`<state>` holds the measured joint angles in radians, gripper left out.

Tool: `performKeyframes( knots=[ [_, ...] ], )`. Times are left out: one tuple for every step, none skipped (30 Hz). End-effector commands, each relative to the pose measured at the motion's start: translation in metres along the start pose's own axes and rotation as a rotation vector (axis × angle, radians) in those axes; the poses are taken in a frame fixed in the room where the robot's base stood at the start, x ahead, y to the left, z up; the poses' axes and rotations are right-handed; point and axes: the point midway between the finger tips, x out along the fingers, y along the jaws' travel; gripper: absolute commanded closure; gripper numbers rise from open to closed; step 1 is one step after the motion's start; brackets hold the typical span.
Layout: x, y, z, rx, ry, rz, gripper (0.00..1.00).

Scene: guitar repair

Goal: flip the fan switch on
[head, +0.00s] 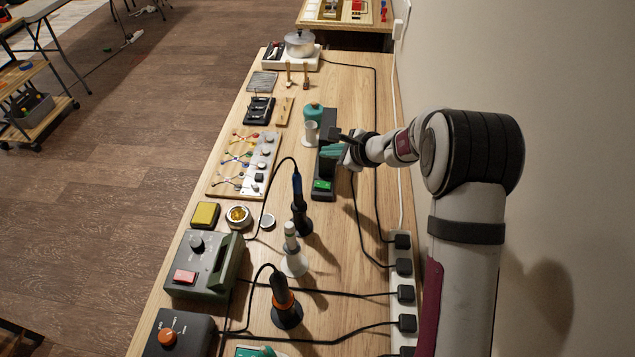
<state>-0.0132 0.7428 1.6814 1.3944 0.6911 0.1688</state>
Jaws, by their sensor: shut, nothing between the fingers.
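A long, low dark unit (329,118) stands on the bench beside the wall. At its near end is a lit green rocker switch (323,185); I take it to be the fan switch, but its label is too small to read. I cannot tell which way the rocker is tilted. My gripper (335,151) is shut and empty. In the picture it lies over the middle of the dark unit, just beyond the green switch and apart from it. It hides part of the unit, and its height above it is hard to judge.
A white bottle (310,133) and a teal-topped container (313,111) stand close left of the unit. Cables run to a power strip (402,222) along the wall.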

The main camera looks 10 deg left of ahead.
Motion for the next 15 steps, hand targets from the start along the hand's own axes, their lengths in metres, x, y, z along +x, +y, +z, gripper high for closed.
performKeyframes(
  knots=[
    [0.002, 0.002, -0.002, 0.002, 0.000, 0.002, 1.00],
    [0.004, 0.003, -0.003, 0.001, 0.000, 0.003, 1.00],
    [0.007, 0.006, -0.005, 0.001, 0.000, 0.003, 1.00],
    [0.009, 0.007, -0.007, 0.002, 0.000, 0.003, 1.00],
    [0.012, 0.010, -0.009, 0.001, 0.001, 0.004, 1.00],
    [0.017, 0.013, -0.012, 0.001, 0.001, 0.004, 1.00],
    [0.020, 0.015, -0.015, 0.002, 0.001, 0.004, 1.00],
    [0.023, 0.018, -0.017, 0.001, 0.001, 0.004, 1.00],
    [0.027, 0.021, -0.020, 0.002, 0.001, 0.003, 1.00],
    [0.030, 0.023, -0.022, 0.001, 0.001, 0.004, 1.00],
    [0.033, 0.025, -0.025, 0.001, 0.001, 0.004, 1.00],
    [0.037, 0.028, -0.027, 0.001, 0.000, 0.003, 1.00],
    [0.040, 0.030, -0.030, 0.001, 0.000, 0.003, 1.00],
    [0.043, 0.033, -0.032, 0.001, 0.000, 0.003, 1.00],
    [0.047, 0.035, -0.034, 0.000, 0.000, 0.003, 1.00]
  ],
)
